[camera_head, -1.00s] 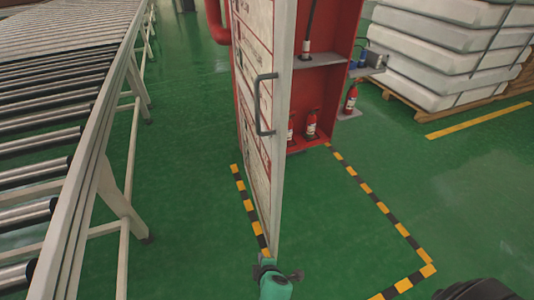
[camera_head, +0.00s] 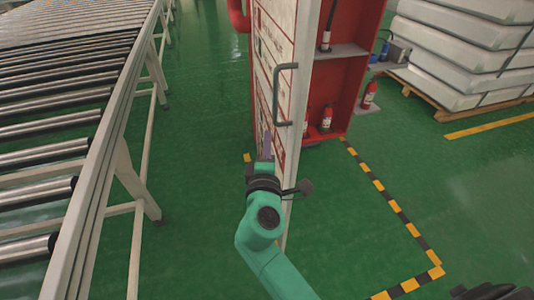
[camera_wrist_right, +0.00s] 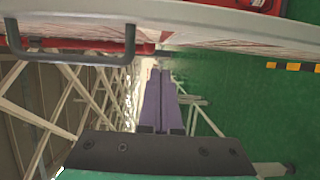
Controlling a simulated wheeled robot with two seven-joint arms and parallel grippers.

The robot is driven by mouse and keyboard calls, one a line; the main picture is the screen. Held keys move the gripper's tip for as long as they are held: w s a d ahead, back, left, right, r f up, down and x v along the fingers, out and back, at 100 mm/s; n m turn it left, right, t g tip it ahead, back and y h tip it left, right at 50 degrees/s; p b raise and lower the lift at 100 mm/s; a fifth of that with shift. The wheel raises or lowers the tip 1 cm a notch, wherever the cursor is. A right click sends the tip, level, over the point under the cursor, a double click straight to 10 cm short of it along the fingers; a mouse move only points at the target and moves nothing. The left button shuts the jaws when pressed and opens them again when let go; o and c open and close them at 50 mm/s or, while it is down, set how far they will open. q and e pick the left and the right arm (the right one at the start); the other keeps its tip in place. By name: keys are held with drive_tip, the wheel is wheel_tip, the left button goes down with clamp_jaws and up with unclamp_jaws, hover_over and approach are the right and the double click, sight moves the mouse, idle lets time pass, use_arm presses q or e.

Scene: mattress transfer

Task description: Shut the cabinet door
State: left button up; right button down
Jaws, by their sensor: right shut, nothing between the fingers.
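The cabinet door (camera_head: 298,50) stands open. It is a tall white panel with red print and a dark bar handle (camera_head: 279,97) on its left, outer face. The red cabinet (camera_head: 350,80) shows its open inside behind the door. My right gripper (camera_head: 266,143) is in front of the outer face, below the handle, with its fingers shut and empty. In the right wrist view, the purple fingers (camera_wrist_right: 162,90) lie together, and the door (camera_wrist_right: 220,28) and handle (camera_wrist_right: 85,55) cross the top. Whether the fingers touch the door I cannot tell. My left gripper is not in view.
A roller conveyor (camera_head: 80,180) stands along the left. Red extinguishers (camera_head: 326,118) stand in the cabinet. Stacked white mattresses (camera_head: 460,50) on a pallet are at the back right. Striped floor tape (camera_head: 393,207) runs over the open green floor right of the door.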

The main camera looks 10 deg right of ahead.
drive_tip(key=shift+d+p, duration=0.45)
drive_tip(key=shift+d, duration=1.6)
